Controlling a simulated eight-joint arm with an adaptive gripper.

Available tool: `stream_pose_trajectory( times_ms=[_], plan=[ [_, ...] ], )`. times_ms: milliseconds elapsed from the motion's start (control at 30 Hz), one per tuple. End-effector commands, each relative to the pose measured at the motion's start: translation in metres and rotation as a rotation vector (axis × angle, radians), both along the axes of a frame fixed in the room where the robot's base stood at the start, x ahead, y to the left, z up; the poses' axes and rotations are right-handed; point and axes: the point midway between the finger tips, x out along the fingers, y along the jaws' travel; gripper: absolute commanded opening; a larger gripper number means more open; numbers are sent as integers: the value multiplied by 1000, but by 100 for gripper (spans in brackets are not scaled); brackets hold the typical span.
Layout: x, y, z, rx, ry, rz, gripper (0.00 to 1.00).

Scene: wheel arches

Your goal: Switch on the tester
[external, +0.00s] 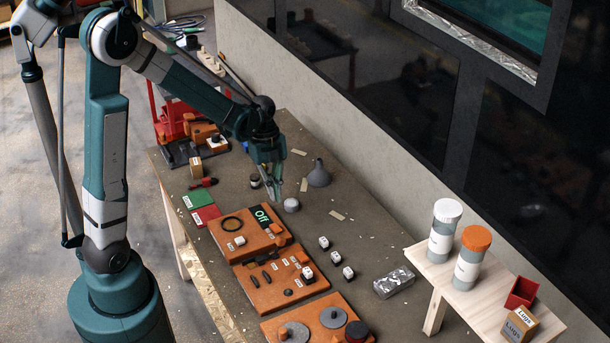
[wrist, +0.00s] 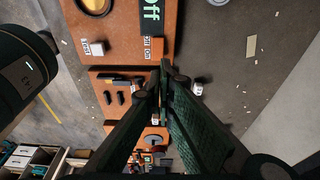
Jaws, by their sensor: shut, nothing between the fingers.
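The tester looks to be the orange unit (external: 243,247) on the workbench, with a dark display (external: 263,215) reading "Off" in green. In the wrist view the orange unit (wrist: 126,28) and its display (wrist: 151,12) are at the top. A small lettered block (wrist: 153,48) sits at the unit's near right edge, and a white labelled piece (wrist: 93,47) at its left. My gripper (external: 275,196) is shut and empty, above the bench behind the display. In the wrist view the gripper's fingertips (wrist: 166,66) are together, just below the lettered block. I cannot tell its exact height.
More orange boards (external: 282,287) with small parts lie in front of the tester. Several white cubes (external: 336,257) are to its right. A grey funnel (external: 319,174), green and red pads (external: 198,198) and a foil-wrapped block (external: 393,283) lie around. Two capped jars (external: 444,230) stand on a side shelf.

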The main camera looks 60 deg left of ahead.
Motion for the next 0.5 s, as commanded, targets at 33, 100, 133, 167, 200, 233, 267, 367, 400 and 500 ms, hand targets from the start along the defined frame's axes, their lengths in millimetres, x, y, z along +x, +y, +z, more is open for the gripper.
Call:
stream_pose_trajectory(
  times_ms=[33, 100, 133, 167, 200, 233, 267, 367, 400, 500],
  plan=[
    [0, -1, -7, 0, 0, -1, 0],
    [1, -3, -16, 0, 0, -1, 0],
    [1, -4, -20, 0, 0, -1, 0],
    [0, -5, -24, 0, 0, -1, 0],
    [0, -6, -29, 0, 0, -1, 0],
    [0, -6, -32, 0, 0, -1, 0],
    [1, -7, -36, 0, 0, -1, 0],
    [0, -10, -48, 0, 0, -1, 0],
    [0, -11, -53, 0, 0, -1, 0],
    [1, -13, -65, 0, 0, 0, 0]
  ],
)
